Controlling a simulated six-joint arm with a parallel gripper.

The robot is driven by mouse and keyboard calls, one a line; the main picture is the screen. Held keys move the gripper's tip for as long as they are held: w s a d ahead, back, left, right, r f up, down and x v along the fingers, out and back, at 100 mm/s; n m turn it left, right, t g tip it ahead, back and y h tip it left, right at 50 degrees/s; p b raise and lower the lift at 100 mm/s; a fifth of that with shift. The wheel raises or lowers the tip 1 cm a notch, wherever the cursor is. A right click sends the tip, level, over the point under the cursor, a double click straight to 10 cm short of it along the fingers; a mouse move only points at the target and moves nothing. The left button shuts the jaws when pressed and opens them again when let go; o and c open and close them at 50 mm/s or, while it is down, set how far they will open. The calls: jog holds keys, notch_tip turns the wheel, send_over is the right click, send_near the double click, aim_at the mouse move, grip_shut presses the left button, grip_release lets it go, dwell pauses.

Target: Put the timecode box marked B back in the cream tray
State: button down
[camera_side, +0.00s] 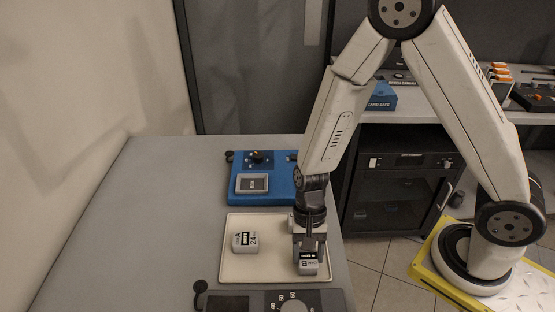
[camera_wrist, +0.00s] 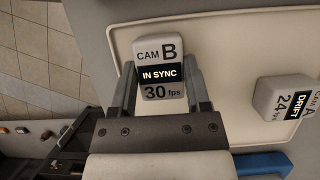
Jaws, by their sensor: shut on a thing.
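The timecode box marked B (camera_side: 308,266) is between the fingers of my gripper (camera_side: 309,252), at the right side of the cream tray (camera_side: 262,275). In the wrist view, box B (camera_wrist: 157,55) reads "CAM B, IN SYNC, 30 fps", and my gripper (camera_wrist: 164,92) is shut on its sides. The box is over the tray floor (camera_wrist: 215,60); I cannot tell whether it touches it. The box marked A (camera_side: 245,242) rests in the tray's left part. It also shows in the wrist view (camera_wrist: 287,98), reading "DRIFT, 24".
A blue device (camera_side: 262,196) with a small screen and knob stands behind the tray. A dark grey device (camera_side: 250,302) with a dial stands in front. The grey table (camera_side: 130,240) is clear to the left. Its right edge is close to the tray.

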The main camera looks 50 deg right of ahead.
jog(key=shift+c, duration=0.3)
grip_release()
jog(key=shift+r, duration=0.15)
jog(key=v, duration=1.2)
dwell(0.4)
jog(key=s+d+r+n+t+h, duration=0.1)
jog(key=d+n+t+h, duration=0.2)
jog(key=d+n+t, duration=0.2)
jog(key=shift+d+r+n+t, duration=0.3)
jog(key=shift+d+n+t, duration=0.1)
jog(key=shift+d+n, duration=1.4)
jog(key=shift+s+a, duration=0.15)
jog(key=shift+a, duration=0.05)
